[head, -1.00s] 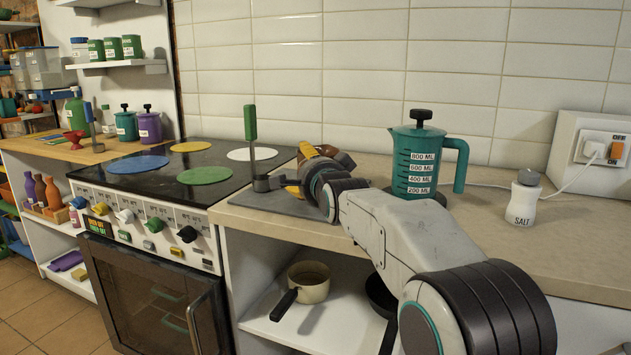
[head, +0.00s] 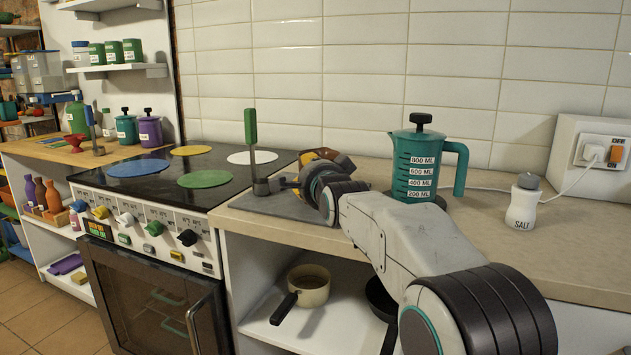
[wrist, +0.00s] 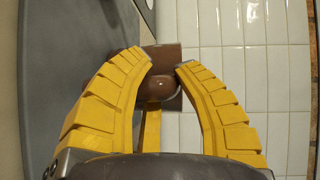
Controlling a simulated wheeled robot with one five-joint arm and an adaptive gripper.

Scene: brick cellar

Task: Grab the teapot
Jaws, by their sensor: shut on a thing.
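A teal lidded jug (head: 418,165) with a spout, black knob, side handle and ML marks stands upright on the counter. It is the only teapot-like thing I can make out. My gripper (head: 322,160) is to the left of it, apart from it, low over a grey board. In the wrist view my yellow fingers (wrist: 162,70) close around a small rounded brown thing (wrist: 158,88). What this brown thing is, I cannot tell. The head view does not show it clearly behind the gripper.
A green-handled tool (head: 251,140) stands upright just left of my gripper. The stove (head: 160,175) lies further left. A salt shaker (head: 523,203) and a switch box (head: 592,155) stand right of the jug. Pots sit on the shelf below.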

